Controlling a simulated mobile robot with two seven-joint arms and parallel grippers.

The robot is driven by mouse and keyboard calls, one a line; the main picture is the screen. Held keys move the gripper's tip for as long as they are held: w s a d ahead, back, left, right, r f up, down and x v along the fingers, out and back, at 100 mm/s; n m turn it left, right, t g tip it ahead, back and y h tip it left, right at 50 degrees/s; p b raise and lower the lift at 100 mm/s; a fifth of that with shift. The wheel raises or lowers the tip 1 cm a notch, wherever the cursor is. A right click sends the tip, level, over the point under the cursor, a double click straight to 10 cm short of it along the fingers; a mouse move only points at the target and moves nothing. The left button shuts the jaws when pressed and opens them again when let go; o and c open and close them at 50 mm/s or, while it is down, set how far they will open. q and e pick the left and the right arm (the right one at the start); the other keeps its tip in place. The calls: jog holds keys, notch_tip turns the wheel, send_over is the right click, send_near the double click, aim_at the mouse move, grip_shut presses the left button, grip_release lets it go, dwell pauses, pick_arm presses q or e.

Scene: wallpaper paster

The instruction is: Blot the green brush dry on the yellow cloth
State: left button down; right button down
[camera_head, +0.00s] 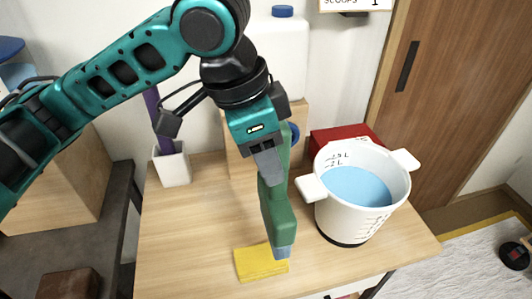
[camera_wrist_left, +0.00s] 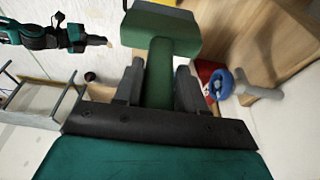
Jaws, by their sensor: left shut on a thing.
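My left gripper (camera_head: 268,172) is shut on the handle of the green brush (camera_head: 278,218), which hangs head down below it. The brush's grey-blue lower end (camera_head: 282,252) overlaps the right part of the folded yellow cloth (camera_head: 256,264) on the table; I cannot tell if they touch. In the left wrist view, the green handle (camera_wrist_left: 160,72) lies between both fingers, with the wide green head (camera_wrist_left: 160,30) beyond. A dark and teal arm end, likely my right gripper (camera_wrist_left: 98,40), shows small at upper left; its jaws are unclear.
A white bucket (camera_head: 332,211) with blue liquid stands right of the brush on the wooden table (camera_head: 190,225). A red box (camera_head: 345,134) and white jug (camera_head: 283,50) stand behind. A white holder (camera_head: 172,166) stands at the left. The table's left part is clear.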

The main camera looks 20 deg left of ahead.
aim_at(265, 196)
pick_arm(q)
jog(key=shift+s, duration=0.1)
dwell(0.3)
jog(key=shift+f+b, duration=0.9)
jog(key=shift+f, duration=2.35)
jog(key=shift+f, duration=1.35)
jog(key=shift+r, duration=0.2)
dwell(0.4)
jog(key=shift+f, duration=0.15)
dwell(0.4)
